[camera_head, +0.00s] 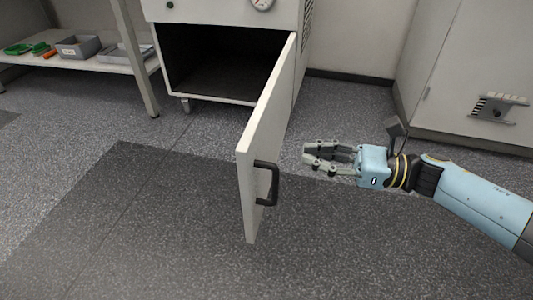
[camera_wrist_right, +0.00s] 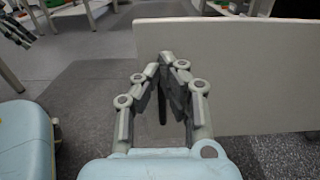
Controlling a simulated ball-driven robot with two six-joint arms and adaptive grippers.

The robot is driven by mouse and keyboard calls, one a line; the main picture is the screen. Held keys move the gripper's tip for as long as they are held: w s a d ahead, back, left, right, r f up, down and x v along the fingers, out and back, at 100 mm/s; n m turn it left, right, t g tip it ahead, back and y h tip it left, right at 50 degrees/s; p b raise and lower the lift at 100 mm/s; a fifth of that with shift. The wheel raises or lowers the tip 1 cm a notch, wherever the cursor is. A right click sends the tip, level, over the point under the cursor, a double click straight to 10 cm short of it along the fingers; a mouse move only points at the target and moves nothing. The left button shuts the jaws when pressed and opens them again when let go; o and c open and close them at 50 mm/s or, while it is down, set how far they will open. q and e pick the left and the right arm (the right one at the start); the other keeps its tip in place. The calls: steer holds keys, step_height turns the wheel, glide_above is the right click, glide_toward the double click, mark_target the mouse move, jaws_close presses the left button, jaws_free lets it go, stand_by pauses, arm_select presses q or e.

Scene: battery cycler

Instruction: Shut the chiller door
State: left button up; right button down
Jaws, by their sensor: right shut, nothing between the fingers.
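The white chiller door (camera_head: 265,130) stands wide open, swung out toward me from the right edge of the chiller (camera_head: 225,12). Its dark handle (camera_head: 266,184) is on the face turned to the right. The dark chiller interior (camera_head: 215,65) is exposed. My right gripper (camera_head: 306,155) is shut and empty, to the right of the door on its handle side, apart from it. In the right wrist view the shut fingertips (camera_wrist_right: 167,58) appear in front of the door panel (camera_wrist_right: 250,75). Dark finger-like parts (camera_wrist_right: 17,30), seemingly of my left gripper, show at that view's upper left corner.
A shelf (camera_head: 100,62) with grey bins (camera_head: 78,47) and green items (camera_head: 30,48) stands at the left. A pale cabinet (camera_head: 470,60) stands at the right. The floor (camera_head: 150,200) around the door is clear.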

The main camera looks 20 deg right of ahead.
mark_target(253, 148)
steer(key=b+x, duration=0.1)
steer(key=x, duration=0.7)
steer(key=shift+s+b, duration=0.1)
steer(key=shift+b, duration=0.2)
arm_select(q)
steer(key=shift+w+f+t, duration=0.25)
steer(key=shift+f+t, duration=0.35)
steer(key=shift+f, duration=0.25)
steer(key=shift+w+f+t, duration=0.25)
steer(key=shift+f+t, duration=0.35)
steer(key=shift+f, duration=0.2)
arm_select(e)
steer(key=shift+w+a, duration=0.35)
steer(key=shift+a, duration=0.15)
